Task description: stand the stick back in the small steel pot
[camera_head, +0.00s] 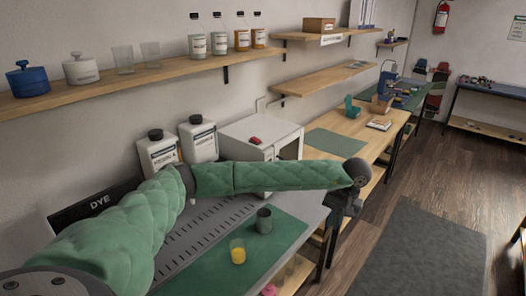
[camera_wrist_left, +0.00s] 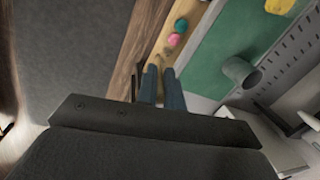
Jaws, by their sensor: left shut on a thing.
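The small steel pot (camera_head: 264,221) stands upright on the green mat of the bench in the head view. It also shows in the left wrist view (camera_wrist_left: 238,71), with its open mouth visible. My left gripper (camera_head: 336,222) hangs off the bench's right end, to the right of the pot and apart from it. In the left wrist view my left gripper's fingers (camera_wrist_left: 162,72) are close together, shut on a thin thing. I take it to be the stick, but the fingers hide nearly all of it. My right gripper is in neither view.
A yellow-filled cup (camera_head: 238,252) stands near the pot on the green mat (camera_head: 205,272). White bottles (camera_head: 158,152) and a white box-shaped device (camera_head: 262,137) stand behind. Pink (camera_wrist_left: 175,40) and teal balls lie on a lower wooden shelf. Open floor lies right of the bench.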

